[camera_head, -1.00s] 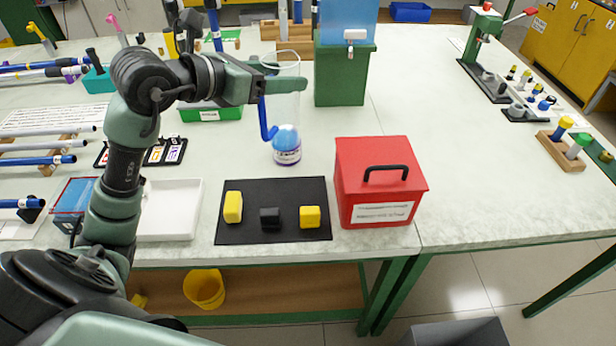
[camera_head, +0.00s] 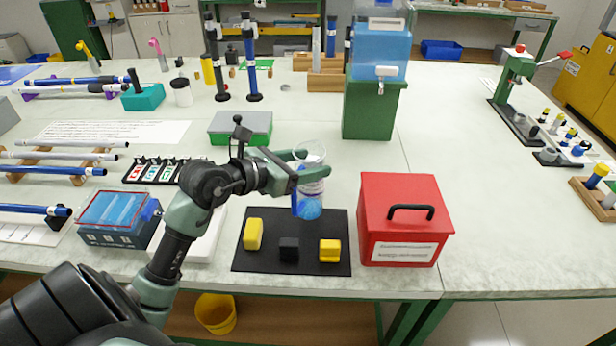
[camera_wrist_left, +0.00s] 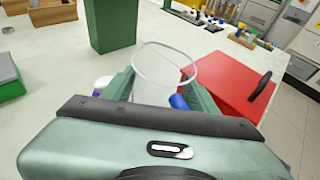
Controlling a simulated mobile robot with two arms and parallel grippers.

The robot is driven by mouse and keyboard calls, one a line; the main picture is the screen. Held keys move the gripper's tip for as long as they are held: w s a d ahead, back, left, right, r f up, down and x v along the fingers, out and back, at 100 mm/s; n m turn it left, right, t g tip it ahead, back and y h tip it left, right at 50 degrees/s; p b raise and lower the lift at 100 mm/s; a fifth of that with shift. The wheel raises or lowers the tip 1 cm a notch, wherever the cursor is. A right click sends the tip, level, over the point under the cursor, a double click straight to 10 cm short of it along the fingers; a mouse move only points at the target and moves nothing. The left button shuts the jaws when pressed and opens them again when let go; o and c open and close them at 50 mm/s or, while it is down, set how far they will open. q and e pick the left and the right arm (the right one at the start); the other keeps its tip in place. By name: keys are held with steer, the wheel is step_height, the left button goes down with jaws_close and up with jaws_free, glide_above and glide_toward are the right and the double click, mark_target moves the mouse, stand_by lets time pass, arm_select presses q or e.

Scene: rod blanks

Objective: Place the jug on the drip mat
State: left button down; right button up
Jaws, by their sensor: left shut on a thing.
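The jug (camera_head: 311,186) is a clear cylinder with a blue handle and blue contents at its bottom. My left gripper (camera_head: 316,163) is shut on its upper part and holds it upright. In the left wrist view the jug's open rim (camera_wrist_left: 166,62) shows between my two fingers. A flat black mat (camera_head: 265,264) lies near the table's front edge, with two yellow blocks and a black block on its front half. The jug's base appears over the mat's far edge. I cannot tell whether it touches. My right gripper is out of view.
A red box (camera_head: 400,225) with a black handle stands just right of the mat. A green stand (camera_head: 373,108) with a blue water tank is behind. A green-and-grey box (camera_head: 240,127) and blue box (camera_head: 110,218) are left. The mat's far part has no blocks.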

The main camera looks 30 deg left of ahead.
arm_select(q)
step_height(320, 180, down, 4)
steer(key=shift+r, duration=0.1)
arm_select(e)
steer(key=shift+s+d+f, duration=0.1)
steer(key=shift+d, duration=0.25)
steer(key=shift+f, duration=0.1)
arm_select(q)
steer(key=shift+c, duration=2.2)
jaws_free()
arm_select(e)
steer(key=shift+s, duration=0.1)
arm_select(q)
steer(key=b+v, duration=0.2)
steer(key=v, duration=1)
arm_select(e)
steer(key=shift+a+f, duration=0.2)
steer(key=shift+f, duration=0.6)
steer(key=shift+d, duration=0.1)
